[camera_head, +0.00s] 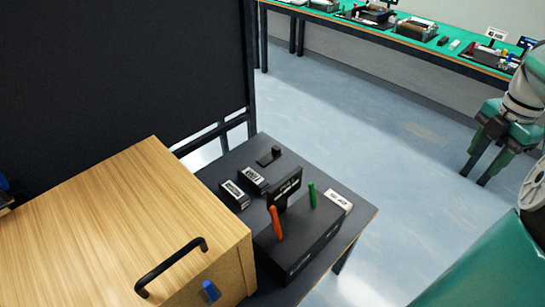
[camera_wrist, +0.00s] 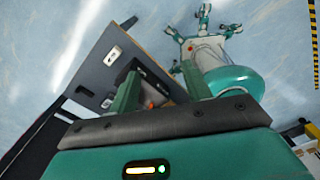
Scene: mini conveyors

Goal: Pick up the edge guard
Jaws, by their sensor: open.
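A small black angled piece (camera_head: 268,157) lies at the far end of the dark table (camera_head: 222,168) in the head view. It may be the edge guard, but it is too small to be sure. My gripper (camera_head: 476,176) is at the right of the head view, well away from the table and above the floor. In the wrist view my gripper (camera_wrist: 160,72) has its two green fingers spread apart, with nothing held between them. The dark table also shows beyond the fingers in the wrist view (camera_wrist: 95,72), partly hidden by them.
Two small labelled boxes (camera_head: 252,180) stand near the black piece. A black box (camera_head: 300,245) carries an orange tool (camera_head: 276,223), a green tool (camera_head: 312,195) and a sign. A white-labelled item (camera_head: 338,202) lies beside it. A wooden cabinet (camera_head: 110,215) adjoins the table.

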